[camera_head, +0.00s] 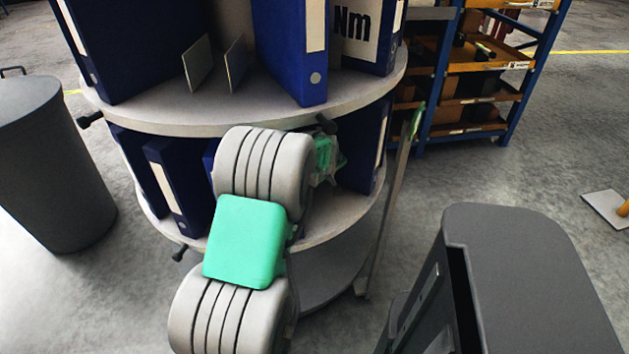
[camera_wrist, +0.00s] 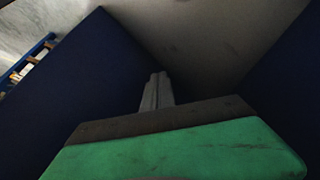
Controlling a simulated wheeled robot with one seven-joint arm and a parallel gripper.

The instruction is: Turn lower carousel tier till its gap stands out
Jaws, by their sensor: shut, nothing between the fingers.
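The two-tier carousel stands ahead in the head view. Its lower tier (camera_head: 333,222) is a round grey shelf holding blue binders, some at the left (camera_head: 170,185) and one at the right (camera_head: 368,150). My arm hides the middle of this tier, so I cannot tell where its gap is. A dark knob (camera_head: 179,253) sticks out at its left rim. My gripper (camera_wrist: 156,92) is shut and empty in the wrist view, between a blue surface at the left (camera_wrist: 85,85) and another at the right (camera_wrist: 290,85). I cannot tell whether it touches either. In the head view it is mostly hidden behind my arm.
The upper tier (camera_head: 150,121) carries blue binders and two thin dividers (camera_head: 215,65), with a dark knob (camera_head: 90,120) at its left rim. A grey bin (camera_head: 50,165) stands left. A thin upright post (camera_head: 397,190) stands close right. A blue-framed rack (camera_head: 480,90) is behind.

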